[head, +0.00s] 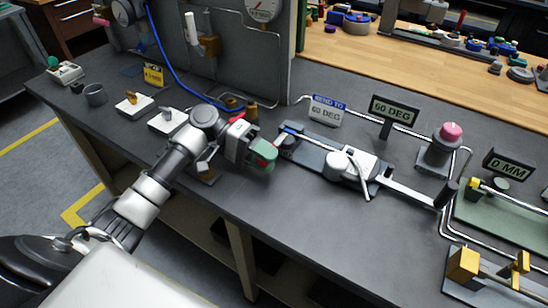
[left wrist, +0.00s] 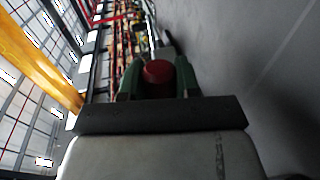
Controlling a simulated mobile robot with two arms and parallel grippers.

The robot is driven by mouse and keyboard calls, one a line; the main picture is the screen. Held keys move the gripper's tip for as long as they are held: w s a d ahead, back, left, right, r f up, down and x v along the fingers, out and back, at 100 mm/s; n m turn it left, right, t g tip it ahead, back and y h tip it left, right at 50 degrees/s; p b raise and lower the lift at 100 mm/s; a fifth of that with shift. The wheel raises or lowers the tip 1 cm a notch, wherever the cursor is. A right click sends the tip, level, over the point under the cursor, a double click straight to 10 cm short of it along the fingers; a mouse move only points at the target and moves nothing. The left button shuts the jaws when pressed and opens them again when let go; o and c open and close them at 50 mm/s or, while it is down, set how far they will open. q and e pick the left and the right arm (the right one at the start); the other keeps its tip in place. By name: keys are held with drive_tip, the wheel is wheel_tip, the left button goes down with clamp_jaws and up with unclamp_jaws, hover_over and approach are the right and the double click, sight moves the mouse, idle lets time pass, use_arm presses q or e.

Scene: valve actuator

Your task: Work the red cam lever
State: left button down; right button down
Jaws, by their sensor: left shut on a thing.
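My left gripper (head: 264,154) reaches in from the left over the bench, its green fingertips beside the left end of the tube bender (head: 350,165). In the left wrist view its green fingers are closed around a rounded red end (left wrist: 158,72), which appears to be the red cam lever. In the head view the gripper hides most of the lever, and where it pivots cannot be made out. The bender has a grey base and a pale handle. My right gripper is not in view.
A "BEND TO 60 DEG" sign (head: 327,111) and a "60 DEG" display (head: 394,109) stand behind the bender. A pink-topped button (head: 451,133) is to the right, near a "0 MM" display (head: 508,165). The bench front (head: 300,235) is clear.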

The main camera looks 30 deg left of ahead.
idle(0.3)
use_arm(q)
drive_tip(key=c, duration=0.8)
unclamp_jaws()
